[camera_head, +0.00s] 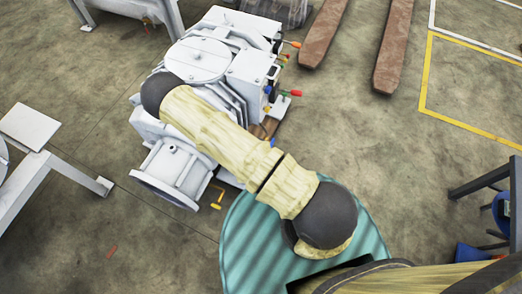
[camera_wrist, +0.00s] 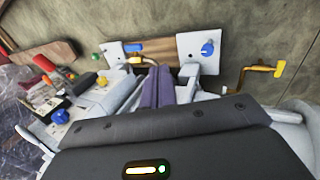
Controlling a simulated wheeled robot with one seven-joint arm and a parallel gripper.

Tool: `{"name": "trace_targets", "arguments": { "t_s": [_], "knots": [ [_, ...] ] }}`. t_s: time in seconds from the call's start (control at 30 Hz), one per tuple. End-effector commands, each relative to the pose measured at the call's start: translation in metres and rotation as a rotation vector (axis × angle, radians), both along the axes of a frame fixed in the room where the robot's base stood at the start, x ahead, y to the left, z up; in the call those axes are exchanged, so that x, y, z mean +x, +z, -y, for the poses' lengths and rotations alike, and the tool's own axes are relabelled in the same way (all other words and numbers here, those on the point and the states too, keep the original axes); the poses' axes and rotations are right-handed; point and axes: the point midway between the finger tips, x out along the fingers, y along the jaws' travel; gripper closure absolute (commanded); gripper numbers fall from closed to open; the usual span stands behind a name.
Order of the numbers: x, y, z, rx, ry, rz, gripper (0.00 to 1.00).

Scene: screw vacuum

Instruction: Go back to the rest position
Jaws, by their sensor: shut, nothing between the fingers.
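My gripper (camera_wrist: 157,75) shows in the wrist view as two dark purple fingers side by side, shut with nothing between them. The fingers lie in front of the white screw vacuum pump (camera_head: 200,60), between two pale plates (camera_wrist: 198,50). I cannot tell whether they touch anything. In the head view my arm reaches over the pump, and the gripper is hidden. A blue knob (camera_wrist: 207,48) is on the right plate. A yellow-handled crank (camera_wrist: 265,68) sticks out further right.
Red and green handles (camera_head: 291,93) stick out from the pump's right side. Two brown beams (camera_head: 325,33) lie at the top. A white frame (camera_head: 35,170) stands at left, a dark table frame (camera_head: 485,182) at right. Bare floor (camera_head: 400,150) lies between pump and table.

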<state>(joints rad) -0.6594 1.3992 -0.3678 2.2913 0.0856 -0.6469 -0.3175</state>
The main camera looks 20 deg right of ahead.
Motion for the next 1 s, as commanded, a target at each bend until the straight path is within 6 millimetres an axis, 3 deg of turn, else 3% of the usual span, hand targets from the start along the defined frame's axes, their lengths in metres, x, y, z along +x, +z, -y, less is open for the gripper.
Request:
{"name": "trace_targets", "arguments": {
  "t_s": [0.3, 0.47, 0.67, 1.0],
  "knots": [
    [0.000, 0.000, 0.000, 0.001, -0.002, 0.000, 1.00],
    [0.005, 0.012, -0.005, 0.025, -0.044, 0.001, 1.00],
    [0.016, 0.052, -0.015, 0.107, -0.181, -0.004, 1.00],
    [0.028, 0.140, -0.024, 0.256, -0.409, -0.017, 1.00]
  ]
}}
